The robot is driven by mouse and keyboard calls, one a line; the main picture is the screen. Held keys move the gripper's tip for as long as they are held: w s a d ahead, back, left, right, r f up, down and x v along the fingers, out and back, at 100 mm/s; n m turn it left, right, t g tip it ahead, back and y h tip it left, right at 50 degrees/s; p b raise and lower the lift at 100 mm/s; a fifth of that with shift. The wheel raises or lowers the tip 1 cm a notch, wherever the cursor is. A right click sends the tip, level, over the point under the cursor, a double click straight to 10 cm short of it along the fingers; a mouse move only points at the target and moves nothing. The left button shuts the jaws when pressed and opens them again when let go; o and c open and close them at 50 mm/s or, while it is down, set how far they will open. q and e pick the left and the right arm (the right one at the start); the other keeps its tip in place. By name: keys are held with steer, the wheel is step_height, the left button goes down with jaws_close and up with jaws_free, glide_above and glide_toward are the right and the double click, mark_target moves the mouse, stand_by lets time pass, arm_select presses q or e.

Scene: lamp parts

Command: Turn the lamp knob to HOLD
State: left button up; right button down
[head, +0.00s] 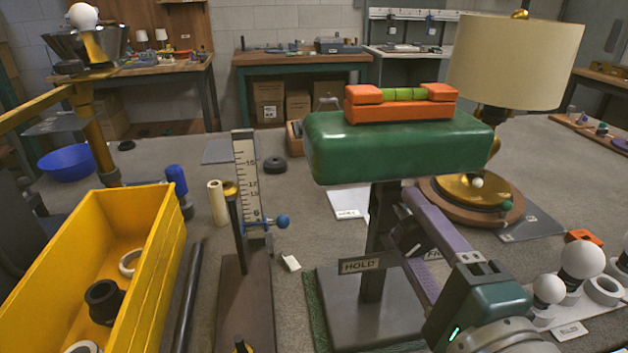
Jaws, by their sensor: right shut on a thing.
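A grey stand (336,305) carries a dark post (371,285) with a green padded head (400,148) on top. A HOLD label (359,265) is at the left of the post, and a partly covered label starting "FR" (434,255) is at its right. My right gripper (406,232) reaches in from the lower right, its purple fingers on either side of a dark knob (399,232) at the post. It is shut on the knob, which is mostly hidden, so its pointing direction is unclear. My left gripper is out of view.
An orange level (400,108) rests on the green head. A lamp with a beige shade (515,62) stands behind right, with white bulbs (581,260) at the right. A yellow bin (140,262) and an upright scale (246,180) stand left.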

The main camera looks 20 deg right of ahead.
steer(key=shift+m, duration=1.1)
steer(key=shift+c, duration=1.3)
jaws_free()
steer(key=shift+r, duration=0.1)
steer(key=shift+r, duration=0.1)
